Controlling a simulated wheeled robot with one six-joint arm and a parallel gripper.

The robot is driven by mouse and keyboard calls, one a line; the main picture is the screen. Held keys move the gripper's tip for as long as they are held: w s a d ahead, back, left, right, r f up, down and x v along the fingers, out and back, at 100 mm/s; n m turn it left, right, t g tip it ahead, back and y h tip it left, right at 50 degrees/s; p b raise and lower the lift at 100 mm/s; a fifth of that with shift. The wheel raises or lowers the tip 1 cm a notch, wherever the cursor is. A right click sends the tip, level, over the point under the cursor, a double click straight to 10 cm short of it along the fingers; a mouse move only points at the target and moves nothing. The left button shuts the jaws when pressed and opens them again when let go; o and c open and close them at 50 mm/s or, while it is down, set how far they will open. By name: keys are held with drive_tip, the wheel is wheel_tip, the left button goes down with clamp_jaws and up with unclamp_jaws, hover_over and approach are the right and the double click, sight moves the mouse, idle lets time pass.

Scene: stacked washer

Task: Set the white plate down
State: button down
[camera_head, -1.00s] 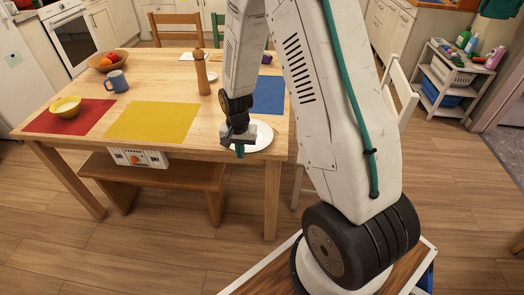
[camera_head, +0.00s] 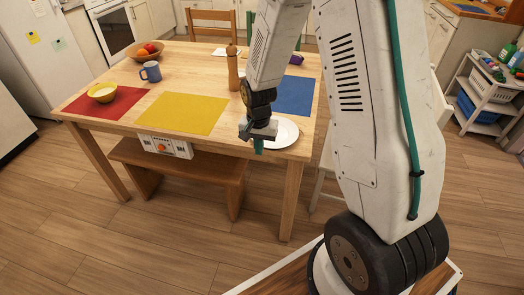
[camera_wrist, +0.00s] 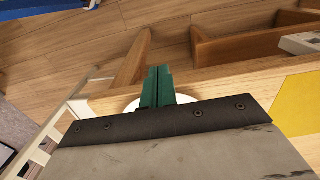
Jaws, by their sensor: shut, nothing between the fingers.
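The white plate (camera_head: 288,132) lies flat on the wooden table (camera_head: 210,83) near its front right corner, in front of the blue mat. My gripper (camera_head: 258,147) is shut and empty, pointing down beside the plate's left side, at the table's front edge in the picture. Its body covers part of the plate's left rim. In the wrist view the green fingers (camera_wrist: 157,80) are together, and parts of the white plate (camera_wrist: 186,99) show on either side behind them. I cannot tell whether the fingers touch the plate.
A blue mat (camera_head: 296,95), yellow mat (camera_head: 182,112) and red mat (camera_head: 118,105) lie on the table. A yellow bowl (camera_head: 102,93), blue mug (camera_head: 151,71) and wooden pepper mill (camera_head: 233,70) stand there. A bench (camera_head: 185,165) is below the front edge.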

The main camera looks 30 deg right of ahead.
wheel_tip(320, 180, up, 7)
drive_tip(key=shift+d+f, duration=0.2)
drive_tip(key=shift+d, duration=0.1)
drive_tip(key=c, duration=1.5)
unclamp_jaws()
drive_tip(key=shift+s+r, duration=0.1)
drive_tip(key=shift+r, duration=0.1)
drive_tip(key=shift+o, duration=0.5)
drive_tip(key=s+a+r+n, duration=0.1)
drive_tip(key=s+r, duration=0.2)
drive_tip(key=r, duration=0.3)
drive_tip(key=shift+s+a+r, duration=0.15)
drive_tip(key=shift+r, duration=0.2)
drive_tip(key=s+a+r+n, duration=0.1)
drive_tip(key=s+r+n, duration=0.1)
drive_tip(key=s+r, duration=0.3)
drive_tip(key=s+a+r+n, duration=0.1)
drive_tip(key=s+r+n, duration=0.2)
drive_tip(key=s, duration=0.7)
drive_tip(key=s+a+r+n+t, duration=0.1)
drive_tip(key=s+r+n, duration=0.1)
drive_tip(key=s+r, duration=0.4)
drive_tip(key=shift+s+a+r+n, duration=0.25)
drive_tip(key=shift+s+r+n, duration=0.05)
drive_tip(key=shift+s, duration=0.55)
drive_tip(key=shift+a, duration=0.1)
